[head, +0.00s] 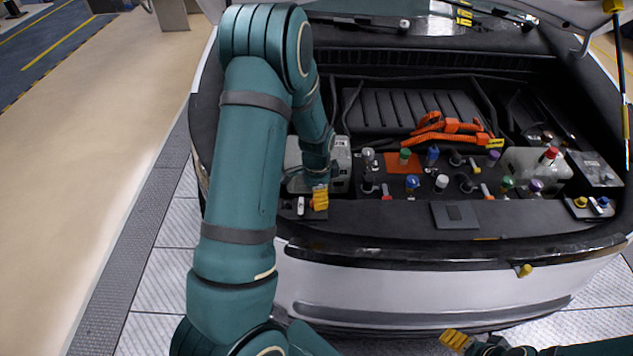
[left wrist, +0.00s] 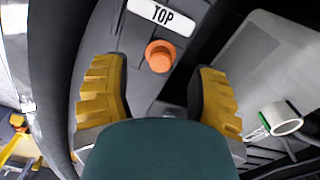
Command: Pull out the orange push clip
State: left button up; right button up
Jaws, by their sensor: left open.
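The orange push clip (left wrist: 160,55) is a small round-headed peg in a dark panel, just below a white "TOP" label (left wrist: 157,14) in the left wrist view. My left gripper (left wrist: 162,70) is open. Its two yellow ridged fingers lie on either side of the clip in that view, with visible gaps to it. In the head view the left gripper (head: 319,198) is low over the left front of the engine bay, and I cannot make out the clip there. My right gripper (head: 454,339) is at the bottom edge, in front of the bumper, mostly cut off.
The open engine bay holds several coloured caps, orange cables (head: 445,128) and a translucent tank (head: 535,168) at right. A grey box (head: 343,168) stands close behind the left gripper. The front bumper (head: 420,285) lies below. The floor at left is clear.

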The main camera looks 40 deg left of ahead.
pick_arm(q)
jog(key=shift+f, duration=1.35)
grip_shut()
jog(key=shift+w+r, duration=0.1)
jog(key=shift+r, duration=0.45)
jog(key=shift+r+p, duration=1.55)
jog(key=shift+r, duration=0.45)
